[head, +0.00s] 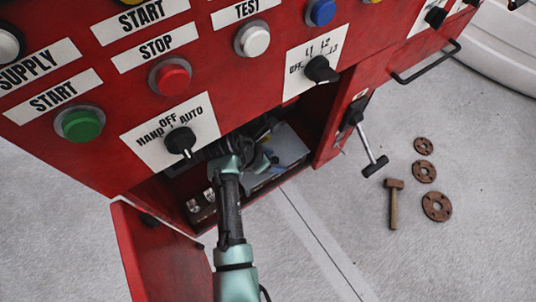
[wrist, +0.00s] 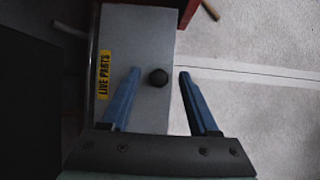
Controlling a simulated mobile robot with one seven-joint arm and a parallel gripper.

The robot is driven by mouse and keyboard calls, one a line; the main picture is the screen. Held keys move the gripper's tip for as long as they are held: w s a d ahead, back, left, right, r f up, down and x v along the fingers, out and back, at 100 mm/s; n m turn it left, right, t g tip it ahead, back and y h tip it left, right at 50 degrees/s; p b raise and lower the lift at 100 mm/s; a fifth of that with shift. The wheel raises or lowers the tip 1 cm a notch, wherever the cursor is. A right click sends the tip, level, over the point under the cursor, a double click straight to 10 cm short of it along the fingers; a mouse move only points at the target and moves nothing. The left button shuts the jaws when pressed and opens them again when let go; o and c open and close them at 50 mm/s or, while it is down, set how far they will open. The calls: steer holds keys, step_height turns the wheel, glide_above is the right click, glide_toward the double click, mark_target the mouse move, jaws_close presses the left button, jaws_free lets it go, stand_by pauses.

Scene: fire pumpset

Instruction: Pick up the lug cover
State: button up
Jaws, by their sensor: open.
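The lug cover (wrist: 150,40) is a grey plate with a yellow LIVE PARTS label (wrist: 104,75) and a round black knob (wrist: 158,77). In the head view the grey cover (head: 288,146) shows inside the open lower compartment of the red cabinet. My gripper (wrist: 158,72) is open over the cover, with its blue fingers on the left and right of the knob. Neither finger visibly touches the knob, and the wrist view does not clearly show their height above it. In the head view my arm partly hides the gripper and cover.
The red cabinet (head: 90,160) overhangs the compartment, with a green button (head: 80,124) and rotary switches on its face. An open red door (head: 160,255) stands left of my arm. A hammer (head: 393,204) and rusty flanges (head: 436,206) lie on the floor at right.

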jaws_close()
stand_by(0.3)
steer(key=shift+r+p, duration=0.2)
steer(key=shift+p, duration=0.15)
